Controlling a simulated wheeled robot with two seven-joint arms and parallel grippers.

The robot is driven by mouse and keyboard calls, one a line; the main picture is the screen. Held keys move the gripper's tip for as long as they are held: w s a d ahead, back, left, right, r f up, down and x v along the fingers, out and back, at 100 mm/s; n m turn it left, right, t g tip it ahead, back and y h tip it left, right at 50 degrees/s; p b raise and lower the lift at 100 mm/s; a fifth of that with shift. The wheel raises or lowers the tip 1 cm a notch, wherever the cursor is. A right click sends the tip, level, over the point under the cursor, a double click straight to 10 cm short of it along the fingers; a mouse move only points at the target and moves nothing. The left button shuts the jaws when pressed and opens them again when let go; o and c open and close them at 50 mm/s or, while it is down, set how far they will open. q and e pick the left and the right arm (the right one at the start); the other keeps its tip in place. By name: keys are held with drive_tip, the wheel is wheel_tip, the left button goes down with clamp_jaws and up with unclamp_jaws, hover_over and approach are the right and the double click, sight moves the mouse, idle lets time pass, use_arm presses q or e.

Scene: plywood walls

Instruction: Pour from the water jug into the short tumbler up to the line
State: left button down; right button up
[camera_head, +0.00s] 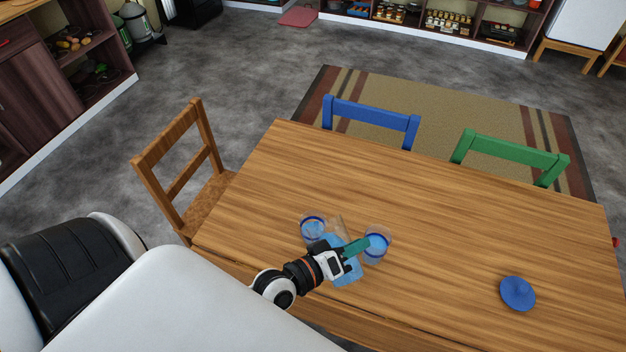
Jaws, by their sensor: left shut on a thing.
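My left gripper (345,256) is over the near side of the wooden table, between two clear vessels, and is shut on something. A teal-green piece (357,246) shows at its fingers; I cannot tell whether it is a handle. One clear vessel with a blue band (312,228) is left of the gripper, and another with blue inside (376,246) is right of it. I cannot tell which is the short tumbler or the water jug. A light-blue patch (346,276) shows around the gripper, partly hidden by it. Fill levels and the line are too small to read. My right gripper is out of view.
A blue lid-like object (517,293) lies at the right of the table (450,235). The tabletop between is clear. A brown chair (190,165) stands at the left end, with blue (371,120) and green (512,155) chairs along the far edge.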

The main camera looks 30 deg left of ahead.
sight(361, 277)
use_arm(q)
drive_tip(key=shift+w+a+r, duration=0.1)
drive_tip(key=shift+a+r, duration=0.05)
drive_tip(key=shift+r, duration=0.2)
idle(1.2)
drive_tip(key=f, duration=0.1)
drive_tip(key=d+f+m+b, duration=0.1)
drive_tip(key=f, duration=0.1)
drive_tip(key=s+f+m+b, duration=0.1)
drive_tip(key=f, duration=0.1)
drive_tip(key=shift+d, duration=0.4)
drive_tip(key=shift+s+d+f+m+t+y, duration=0.25)
drive_tip(key=shift+d+m+t, duration=0.2)
drive_tip(key=shift+m, duration=0.45)
drive_tip(key=shift+s+d+r, duration=0.1)
drive_tip(key=shift+d, duration=0.15)
drive_tip(key=shift+s+d+f+m, duration=0.2)
drive_tip(key=shift+d+f+m, duration=0.15)
drive_tip(key=shift+m, duration=0.25)
drive_tip(key=s+d+f+m+t+b, duration=0.2)
drive_tip(key=d+f+m+b, duration=0.15)
drive_tip(key=f+m, duration=0.2)
wheel_tip(361, 277, up, 8)
drive_tip(key=p, duration=0.7)
drive_tip(key=shift+f, duration=0.2)
